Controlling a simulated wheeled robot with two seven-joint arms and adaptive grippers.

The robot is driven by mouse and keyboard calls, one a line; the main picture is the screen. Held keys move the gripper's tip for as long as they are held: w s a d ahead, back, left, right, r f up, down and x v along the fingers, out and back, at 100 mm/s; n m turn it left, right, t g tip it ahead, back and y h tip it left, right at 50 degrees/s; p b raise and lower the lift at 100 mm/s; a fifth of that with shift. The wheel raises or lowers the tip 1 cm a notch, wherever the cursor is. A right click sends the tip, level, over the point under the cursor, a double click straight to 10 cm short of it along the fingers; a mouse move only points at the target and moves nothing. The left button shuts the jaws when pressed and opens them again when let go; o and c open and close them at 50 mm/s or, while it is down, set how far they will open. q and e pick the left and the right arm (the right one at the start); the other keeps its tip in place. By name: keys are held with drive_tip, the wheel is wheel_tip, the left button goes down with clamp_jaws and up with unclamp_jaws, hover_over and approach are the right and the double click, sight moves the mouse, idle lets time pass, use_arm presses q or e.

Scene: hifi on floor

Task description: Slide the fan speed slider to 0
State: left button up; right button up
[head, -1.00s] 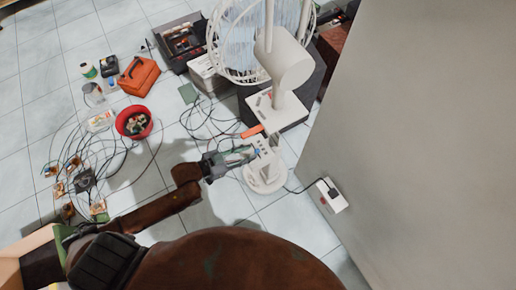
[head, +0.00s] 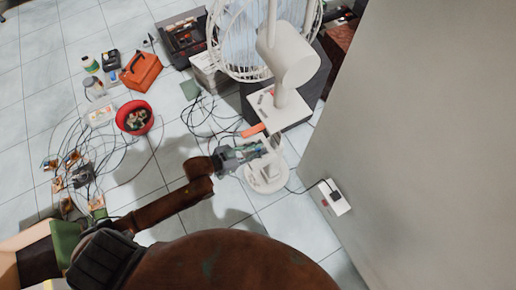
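A white fan (head: 290,60) with a wire cage stands at the top middle. A white round base (head: 267,178) with a raised control part sits on the floor below it. My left gripper (head: 262,150) reaches in from the left and its fingers are over the upper part of this base. The fingers look spread, and I see nothing held between them. The gripper and arm hide much of the control part, and I cannot make out the slider or whether a finger touches it. My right gripper is not in view.
A white wall (head: 420,130) fills the right side, with a white power socket box (head: 333,198) at its foot. A red bowl (head: 134,117), an orange toolbox (head: 141,72) and loose cables lie on the tiled floor at left. An orange piece (head: 253,130) lies close above the gripper.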

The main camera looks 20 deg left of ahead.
sight(252, 140)
use_arm(q)
clamp_jaws()
idle(0.3)
drive_tip(key=w+a, duration=0.2)
drive_tip(key=a, duration=0.1)
drive_tip(key=shift+w, duration=0.15)
drive_tip(key=shift+w+a, duration=0.2)
drive_tip(key=shift+a, duration=0.15)
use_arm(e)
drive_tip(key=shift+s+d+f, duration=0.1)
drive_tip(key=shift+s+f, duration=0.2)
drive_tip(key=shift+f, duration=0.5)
use_arm(q)
drive_tip(key=shift+o, duration=1.7)
unclamp_jaws()
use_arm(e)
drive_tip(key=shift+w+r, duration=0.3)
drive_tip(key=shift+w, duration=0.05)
